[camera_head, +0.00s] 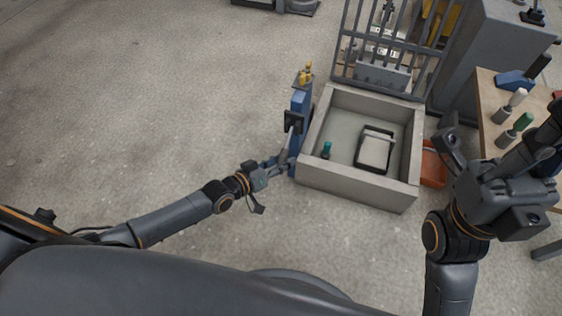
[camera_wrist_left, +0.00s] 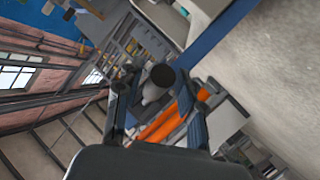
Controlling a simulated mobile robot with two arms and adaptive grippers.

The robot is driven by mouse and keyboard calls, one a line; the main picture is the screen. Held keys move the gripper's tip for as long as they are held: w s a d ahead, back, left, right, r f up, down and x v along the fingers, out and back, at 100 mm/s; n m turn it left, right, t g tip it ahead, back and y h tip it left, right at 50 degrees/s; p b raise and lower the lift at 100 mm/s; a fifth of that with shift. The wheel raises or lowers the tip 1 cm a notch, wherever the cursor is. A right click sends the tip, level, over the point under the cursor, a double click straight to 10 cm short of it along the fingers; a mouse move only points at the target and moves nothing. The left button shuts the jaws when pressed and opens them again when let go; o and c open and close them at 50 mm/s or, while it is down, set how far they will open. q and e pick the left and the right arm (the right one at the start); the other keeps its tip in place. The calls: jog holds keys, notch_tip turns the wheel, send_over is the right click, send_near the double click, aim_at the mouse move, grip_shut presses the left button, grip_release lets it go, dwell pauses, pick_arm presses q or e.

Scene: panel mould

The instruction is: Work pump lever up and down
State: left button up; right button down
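A blue pump (camera_head: 299,107) with a yellow fitting on top stands against the left wall of a grey mould box. A slim grey lever (camera_head: 287,146) slopes down from its dark bracket toward my left gripper (camera_head: 277,162). In the left wrist view a grey rod with a dark rounded end (camera_wrist_left: 162,76) shows between the spread fingers of my left gripper (camera_wrist_left: 158,92); I cannot tell whether they touch it. My right gripper (camera_head: 495,150) is raised at the right, its fingers apart and empty.
The mould box (camera_head: 355,187) holds a dark frame with a pale panel (camera_head: 374,149) and a teal-topped item (camera_head: 326,149). A barred rack (camera_head: 390,50) stands behind. A workbench (camera_head: 487,88) with tools is at the right. The floor at left is clear.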

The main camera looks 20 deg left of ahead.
pick_arm(q)
jog(key=v, duration=1.2)
dwell(0.7)
